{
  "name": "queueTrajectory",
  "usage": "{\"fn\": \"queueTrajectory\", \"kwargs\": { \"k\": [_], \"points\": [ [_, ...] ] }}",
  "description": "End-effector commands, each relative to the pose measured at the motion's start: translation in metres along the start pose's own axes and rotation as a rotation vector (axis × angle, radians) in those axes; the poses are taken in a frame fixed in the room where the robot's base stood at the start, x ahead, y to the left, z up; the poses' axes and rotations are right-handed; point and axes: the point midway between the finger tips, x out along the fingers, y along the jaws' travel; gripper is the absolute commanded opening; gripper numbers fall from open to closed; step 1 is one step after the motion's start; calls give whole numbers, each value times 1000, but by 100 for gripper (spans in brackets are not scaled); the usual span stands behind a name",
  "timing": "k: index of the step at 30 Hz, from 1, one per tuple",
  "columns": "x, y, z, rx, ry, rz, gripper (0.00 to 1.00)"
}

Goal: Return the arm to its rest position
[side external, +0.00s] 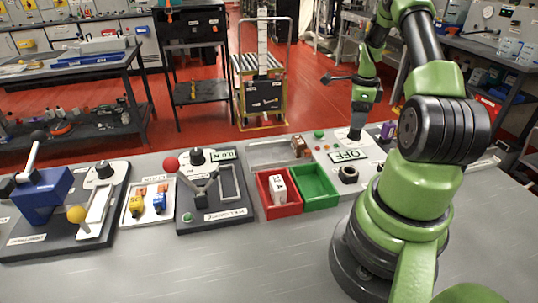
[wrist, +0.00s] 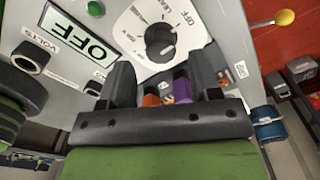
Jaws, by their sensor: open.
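My gripper (side external: 358,122) hangs down from my green arm at the right, above the grey tester panel. In the wrist view my gripper (wrist: 163,80) has its two dark fingers spread apart with no object clasped between them. The tester's black knob (wrist: 160,40) sits on a white dial just beyond the fingers. The display reading OFF (side external: 348,155) is beside it, and shows large in the wrist view (wrist: 77,37). A purple piece (wrist: 181,88) and an orange piece (wrist: 151,99) show in the gap between the fingers, partly hidden by the gripper body.
A red bin (side external: 263,196) holding a white labelled piece and an empty green bin (side external: 314,196) stand left of my arm. Further left are a black fixture with a red ball lever (side external: 171,164), a white tray (side external: 127,217) and a blue press (side external: 42,195). The front table is clear.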

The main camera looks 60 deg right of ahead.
Motion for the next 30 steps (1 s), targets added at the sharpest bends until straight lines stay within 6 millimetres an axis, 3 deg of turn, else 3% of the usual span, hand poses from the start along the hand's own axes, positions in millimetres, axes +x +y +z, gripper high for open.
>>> {"fn": "queueTrajectory", "kwargs": {
  "k": [5, 8, 12, 15, 20, 24, 30],
  "points": [
    [-49, 13, 44, -231, -24, -65, 57],
    [-94, 39, 84, -479, -49, -127, 57],
    [-151, 96, 128, -850, -85, -222, 57],
    [-185, 143, 146, -1112, -111, -295, 57],
    [-223, 222, 152, -1528, -156, -427, 57],
    [-240, 285, 137, -1878, -198, -560, 57],
    [-243, 342, 107, -2249, -247, -731, 57]
  ]
}}
